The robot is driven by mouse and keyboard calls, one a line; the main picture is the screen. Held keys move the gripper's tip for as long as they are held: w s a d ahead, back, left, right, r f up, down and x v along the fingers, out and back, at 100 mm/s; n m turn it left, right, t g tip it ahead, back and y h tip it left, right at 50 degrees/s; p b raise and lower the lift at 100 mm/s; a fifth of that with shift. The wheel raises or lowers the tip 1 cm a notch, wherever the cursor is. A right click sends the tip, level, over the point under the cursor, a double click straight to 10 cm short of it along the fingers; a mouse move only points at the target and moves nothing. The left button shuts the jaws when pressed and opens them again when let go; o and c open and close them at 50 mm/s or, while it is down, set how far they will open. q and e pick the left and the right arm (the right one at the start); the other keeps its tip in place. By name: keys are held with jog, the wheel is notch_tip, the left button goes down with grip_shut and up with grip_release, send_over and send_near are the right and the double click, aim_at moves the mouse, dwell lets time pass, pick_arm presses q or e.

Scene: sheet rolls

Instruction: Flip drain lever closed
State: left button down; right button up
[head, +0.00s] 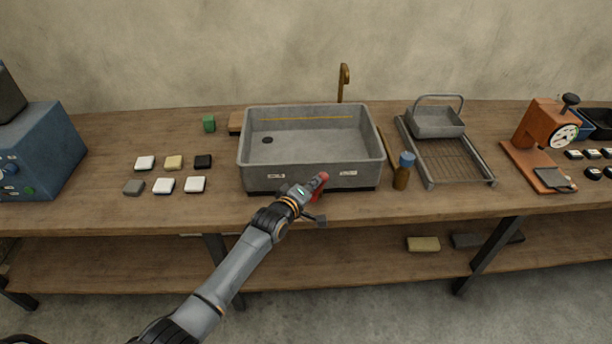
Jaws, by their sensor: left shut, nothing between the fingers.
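A grey sink basin (252,158) stands on the workbench, with a dark round drain hole (267,140) in its floor. A red drain lever (321,180) shows at the middle of its front wall, between two small white labels (277,176) too small to read. My left gripper (312,189) is at the front of the basin, right at the lever and partly covering it. Its fingers are shut with nothing between them. I cannot tell whether it touches the lever. My right gripper is out of view.
A brass tap (343,82) rises behind the basin. A brown bottle with a blue cap (402,171) stands close to its right side, before a wire rack (450,160). Several small blocks (164,185) lie to the left. An orange dial scale (541,133) stands at the right.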

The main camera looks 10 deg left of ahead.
pick_arm(q)
jog(key=shift+w+d+p, duration=0.25)
jog(key=shift+d+p, duration=0.1)
jog(key=shift+d, duration=0.35)
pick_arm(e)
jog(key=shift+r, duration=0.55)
